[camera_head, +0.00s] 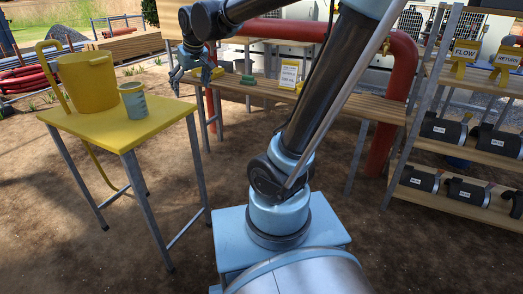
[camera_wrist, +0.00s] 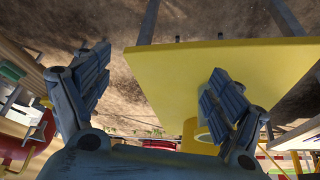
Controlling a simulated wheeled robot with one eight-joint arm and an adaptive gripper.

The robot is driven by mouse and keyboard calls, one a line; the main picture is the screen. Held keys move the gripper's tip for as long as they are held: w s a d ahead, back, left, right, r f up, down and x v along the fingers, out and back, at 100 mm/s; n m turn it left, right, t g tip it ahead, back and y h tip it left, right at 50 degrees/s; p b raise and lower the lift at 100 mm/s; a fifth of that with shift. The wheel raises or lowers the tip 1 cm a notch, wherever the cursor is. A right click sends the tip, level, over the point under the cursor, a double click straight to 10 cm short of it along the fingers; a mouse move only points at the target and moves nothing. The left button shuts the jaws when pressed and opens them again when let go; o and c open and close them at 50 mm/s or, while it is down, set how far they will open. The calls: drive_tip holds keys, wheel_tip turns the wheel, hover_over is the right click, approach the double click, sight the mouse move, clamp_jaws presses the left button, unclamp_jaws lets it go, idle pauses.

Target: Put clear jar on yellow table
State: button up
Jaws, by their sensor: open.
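The yellow table (camera_head: 160,128) stands at the left in the head view, and its top fills much of the wrist view (camera_wrist: 165,75).
A wooden bench (camera_head: 335,105) behind carries a green item (camera_head: 248,80) and a yellow sign (camera_head: 289,74). Red pipes (camera_head: 402,65) run behind it. A shelf rack (camera_head: 470,145) with several dark cylinders stands at the right. Bare ground lies between the table and my base.

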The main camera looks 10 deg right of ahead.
drive_tip(key=s+d+f+m+g+h, duration=0.1)
drive_tip(key=s+d+f+m, duration=0.1)
drive_tip(key=s+d+f, duration=0.6)
drive_tip(key=s+d+f+m+g+h, duration=0.1)
drive_tip(key=s+d+f+m, duration=0.2)
drive_tip(key=s+d+f, duration=0.6)
drive_tip(key=s+d, duration=0.4)
drive_tip(key=s, duration=0.1)
drive_tip(key=shift+s+d+f+g, duration=0.2)
drive_tip(key=shift+f+g, duration=0.1)
